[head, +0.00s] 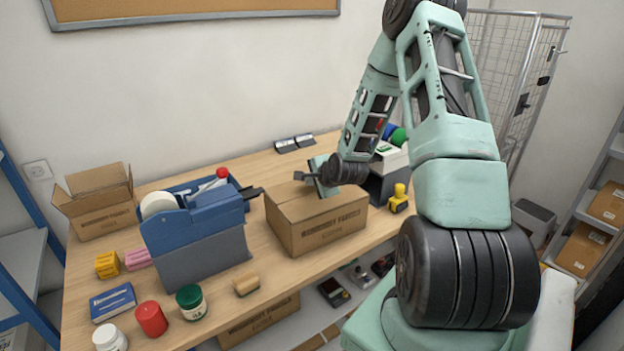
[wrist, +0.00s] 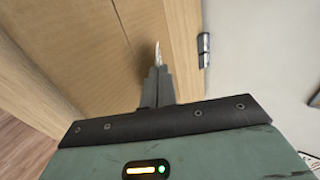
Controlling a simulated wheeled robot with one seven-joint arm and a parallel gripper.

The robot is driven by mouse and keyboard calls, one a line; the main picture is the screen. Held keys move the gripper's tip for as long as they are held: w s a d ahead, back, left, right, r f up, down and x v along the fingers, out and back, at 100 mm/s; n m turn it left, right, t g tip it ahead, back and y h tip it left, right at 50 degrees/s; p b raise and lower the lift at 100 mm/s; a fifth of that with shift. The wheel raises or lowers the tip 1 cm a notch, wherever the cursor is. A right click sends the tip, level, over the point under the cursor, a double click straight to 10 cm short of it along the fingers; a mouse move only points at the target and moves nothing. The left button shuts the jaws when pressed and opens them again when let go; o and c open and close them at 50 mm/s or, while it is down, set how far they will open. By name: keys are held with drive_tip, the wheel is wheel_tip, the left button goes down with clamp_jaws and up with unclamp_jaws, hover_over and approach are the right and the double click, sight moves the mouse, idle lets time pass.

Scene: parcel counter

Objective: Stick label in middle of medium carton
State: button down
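The medium carton (head: 318,222) appears to be the closed brown box with dark printing in the middle of the counter. My gripper (head: 300,177) is just above its top, toward the back, with the fingers pointing left. In the wrist view the two fingers (wrist: 157,72) are close together. A thin whitish sliver, which looks like the label (wrist: 157,50) seen nearly edge-on, sticks out between the fingertips. The brown carton top (wrist: 85,45) shows behind it. I cannot tell whether the label touches the carton.
A blue label dispenser (head: 200,240) with a white roll stands left of the carton. An open carton (head: 98,208) is at the far left. A yellow-handled stamp (head: 399,199) stands to the right. Jars and small boxes line the front left. Dark flat items (head: 294,144) lie at the back.

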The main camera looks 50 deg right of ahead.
drive_tip(key=shift+f+b, duration=0.3)
drive_tip(key=shift+f, duration=0.35)
drive_tip(key=c, duration=1.6)
unclamp_jaws()
drive_tip(key=shift+c, duration=0.2)
drive_tip(key=shift+s+r, duration=0.1)
drive_tip(key=shift+p+v, duration=1.2)
drive_tip(key=shift+v, duration=1.4)
wheel_tip(320, 180, up, 7)
drive_tip(key=s+p, duration=0.1)
drive_tip(key=p, duration=0.5)
drive_tip(key=shift+s+a, duration=0.3)
